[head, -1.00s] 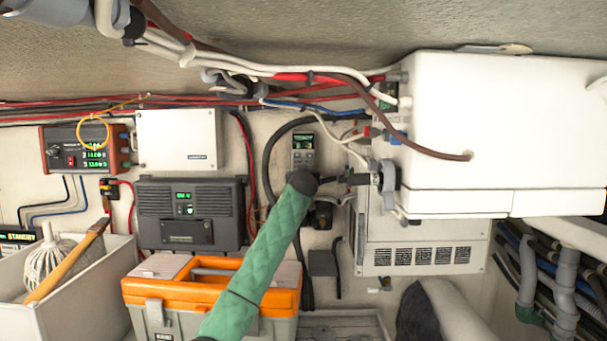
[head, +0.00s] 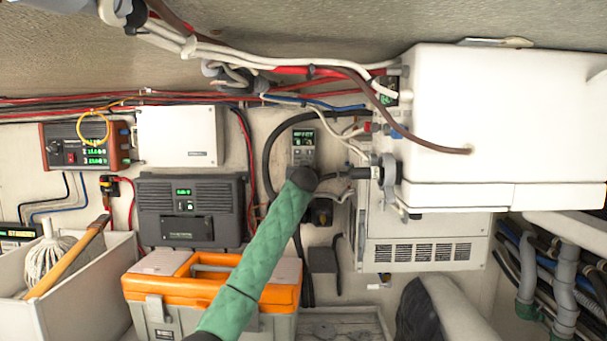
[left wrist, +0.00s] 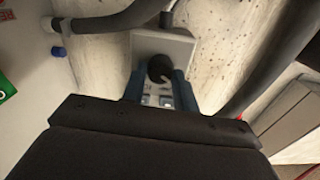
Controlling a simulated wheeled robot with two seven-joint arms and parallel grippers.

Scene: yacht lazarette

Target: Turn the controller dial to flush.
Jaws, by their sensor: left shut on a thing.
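The controller (head: 303,147) is a small grey box with a green-lit display and buttons, mounted on the back wall in the head view. Its lower part is hidden behind my left wrist. In the left wrist view the grey controller (left wrist: 180,47) fills the top middle, with a round black dial (left wrist: 160,68) on its face. My left gripper (left wrist: 161,78) has its two blue fingers on either side of the dial and is shut on it. In the head view the fingers are hidden behind the dark end of my arm. The display text is too small to read surely. My right gripper is not in view.
A white cabinet (head: 500,125) juts out to the right of the controller. Dark and white hoses run close around it. An orange-lidded toolbox (head: 150,287) stands below my left arm. A white bin (head: 85,290) with a mop is at the left.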

